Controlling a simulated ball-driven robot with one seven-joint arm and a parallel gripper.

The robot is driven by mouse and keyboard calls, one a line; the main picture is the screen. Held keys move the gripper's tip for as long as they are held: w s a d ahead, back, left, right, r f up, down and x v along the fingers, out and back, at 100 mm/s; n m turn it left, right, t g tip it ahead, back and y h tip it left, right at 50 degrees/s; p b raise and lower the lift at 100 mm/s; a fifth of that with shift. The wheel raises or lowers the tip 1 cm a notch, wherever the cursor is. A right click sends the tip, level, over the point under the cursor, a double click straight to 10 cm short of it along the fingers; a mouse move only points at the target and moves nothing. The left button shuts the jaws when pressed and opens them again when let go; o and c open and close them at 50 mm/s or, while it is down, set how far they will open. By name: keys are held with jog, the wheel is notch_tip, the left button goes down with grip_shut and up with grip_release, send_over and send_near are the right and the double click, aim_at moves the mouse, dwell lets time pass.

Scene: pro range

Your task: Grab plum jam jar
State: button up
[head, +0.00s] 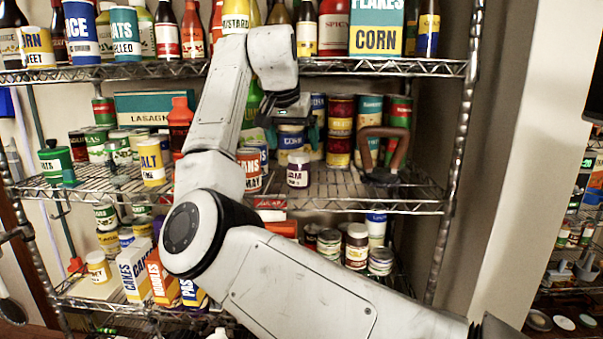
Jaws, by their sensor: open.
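My gripper (291,133) is above and behind the jar in the picture, below the top shelf. It is open and appears empty; its fingers are dark and partly hard to make out against the cans behind. The jar's front is uncovered, and a gap shows between it and the gripper.
Stacked cans (340,130) stand behind the jar. A brown, handle-shaped object (383,155) is to its right, with some bare shelf between. The top shelf (385,66) runs above, carrying bottles and boxes. My arm hides part of the shelves to the left.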

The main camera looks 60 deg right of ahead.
aim_at(299, 168)
jog(key=p+x, duration=0.1)
jog(key=x, duration=0.9)
jog(key=shift+w+d+p, duration=0.1)
jog(key=shift+d+p, duration=0.25)
jog(key=shift+p, duration=0.05)
jog(key=c, duration=1.4)
